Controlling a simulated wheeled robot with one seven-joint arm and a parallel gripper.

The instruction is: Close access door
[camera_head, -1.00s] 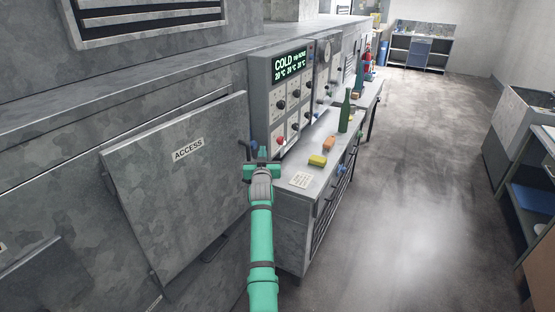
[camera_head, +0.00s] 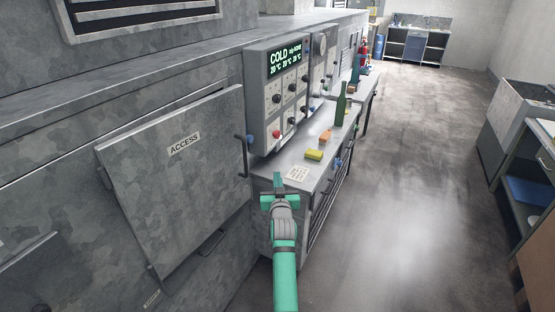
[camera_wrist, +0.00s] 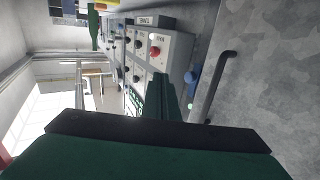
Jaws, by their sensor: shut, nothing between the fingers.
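The access door (camera_head: 182,185) is a grey mottled panel labelled ACCESS, standing ajar from the grey machine wall at the left in the head view. A dark bar handle (camera_head: 242,157) is on its right edge. In the wrist view the door (camera_wrist: 270,75) fills the right side, with its handle (camera_wrist: 218,87) near the middle. My gripper (camera_head: 278,182) is shut and empty, to the right of the door and below the handle in the head view, apart from both. In the wrist view my gripper's fingers (camera_wrist: 162,97) point toward the control panel.
A control panel (camera_head: 277,95) with a COLD display, knobs and a red button stands behind my gripper. A bench (camera_head: 315,172) holds a green bottle (camera_head: 341,104), a yellow sponge (camera_head: 314,155) and an orange block (camera_head: 325,137). The floor (camera_head: 415,190) to the right is clear.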

